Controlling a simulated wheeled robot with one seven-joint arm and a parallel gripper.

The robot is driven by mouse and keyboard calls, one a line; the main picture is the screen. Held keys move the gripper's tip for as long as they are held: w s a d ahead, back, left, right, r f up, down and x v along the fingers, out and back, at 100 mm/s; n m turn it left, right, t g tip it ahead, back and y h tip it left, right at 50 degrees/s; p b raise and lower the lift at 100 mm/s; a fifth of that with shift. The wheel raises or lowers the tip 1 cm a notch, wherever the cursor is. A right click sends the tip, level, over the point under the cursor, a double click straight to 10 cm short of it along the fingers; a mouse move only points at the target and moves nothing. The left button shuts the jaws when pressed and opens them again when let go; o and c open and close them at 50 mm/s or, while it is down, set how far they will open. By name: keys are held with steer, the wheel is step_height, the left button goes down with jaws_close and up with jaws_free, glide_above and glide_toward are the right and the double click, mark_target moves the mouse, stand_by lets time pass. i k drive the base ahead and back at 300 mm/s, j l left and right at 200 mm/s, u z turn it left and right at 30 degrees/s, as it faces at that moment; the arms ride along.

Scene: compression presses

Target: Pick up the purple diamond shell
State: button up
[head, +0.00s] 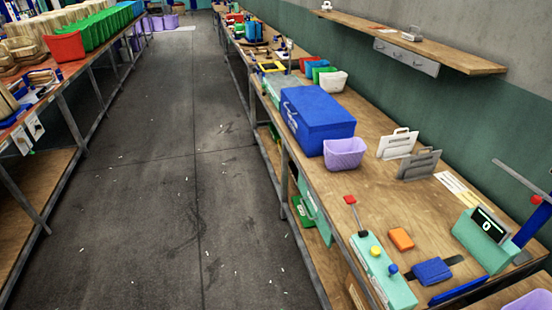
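I cannot make out a purple diamond shell in the head view. The purple things I see are a lilac basket (345,152) on the right workbench and part of another lilac bin (530,302) at the bottom right corner. The inside of the basket is too small to read, and the corner bin is cut off by the frame. A small orange block (401,239) and a blue block (432,271) lie on the near part of the bench. My gripper does not show.
The long wooden workbench (385,115) carries a large blue box (318,120), grey and white holders, a mint-green control box (383,275) and a display unit (485,240). A shelf (430,45) hangs above. The dark aisle floor (190,200) is open, with racks on the left.

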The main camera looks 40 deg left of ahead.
mark_target(343, 154)
steer(key=u, duration=1.05)
steer(key=z, duration=1.6)
steer(key=u, duration=1.6)
steer(key=i+j+z, duration=0.35)
steer(key=i+j, duration=1.6)
